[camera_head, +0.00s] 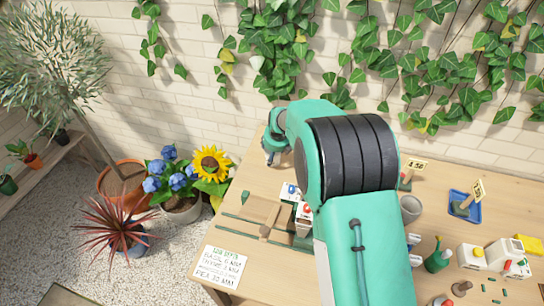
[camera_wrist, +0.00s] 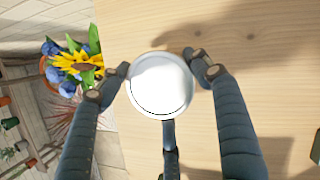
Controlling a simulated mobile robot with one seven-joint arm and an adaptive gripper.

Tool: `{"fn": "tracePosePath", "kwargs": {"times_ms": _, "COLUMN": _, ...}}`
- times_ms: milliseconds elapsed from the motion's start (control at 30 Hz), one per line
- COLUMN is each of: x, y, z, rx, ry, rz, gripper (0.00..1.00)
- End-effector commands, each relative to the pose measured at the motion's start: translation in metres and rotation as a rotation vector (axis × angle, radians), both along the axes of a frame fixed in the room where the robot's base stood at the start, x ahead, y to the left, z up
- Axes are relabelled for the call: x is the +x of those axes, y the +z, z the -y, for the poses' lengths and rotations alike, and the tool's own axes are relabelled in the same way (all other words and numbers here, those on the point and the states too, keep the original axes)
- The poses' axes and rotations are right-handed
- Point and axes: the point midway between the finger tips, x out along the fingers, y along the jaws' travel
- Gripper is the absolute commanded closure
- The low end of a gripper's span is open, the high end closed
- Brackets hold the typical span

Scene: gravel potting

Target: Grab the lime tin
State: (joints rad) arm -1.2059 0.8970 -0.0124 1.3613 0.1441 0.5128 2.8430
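A round white-topped container (camera_wrist: 160,84), seen from above with a thin dark line inside its rim, is in the wrist view. It looks like the lime tin, but no label shows. My gripper (camera_wrist: 160,66) has its fingers spread around it, one on the left, one on the right and one below in the picture. The fingertips are close to its rim, and I cannot tell whether they touch. In the head view my gripper (camera_head: 275,146) is partly visible at the back left of the table, and the tin cannot be made out there.
A grey pot (camera_head: 411,208), a blue tray (camera_head: 464,207) and several bottles stand at right. Potted flowers (camera_head: 182,207) stand left of the table. An ivy-covered brick wall is behind.

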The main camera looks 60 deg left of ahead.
Motion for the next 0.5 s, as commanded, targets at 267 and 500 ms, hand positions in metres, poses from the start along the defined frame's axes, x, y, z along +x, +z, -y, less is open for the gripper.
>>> {"fn": "tracePosePath", "kwargs": {"times_ms": 267, "x": 0.0003, "y": -0.0002, "z": 0.0000, "rx": 0.000, "ry": 0.000, "rz": 0.000, "gripper": 0.74}}
{"fn": "tracePosePath", "kwargs": {"times_ms": 500, "x": 0.0003, "y": 0.0008, "z": 0.0002, "rx": 0.000, "ry": 0.000, "rz": 0.000, "gripper": 0.74}}
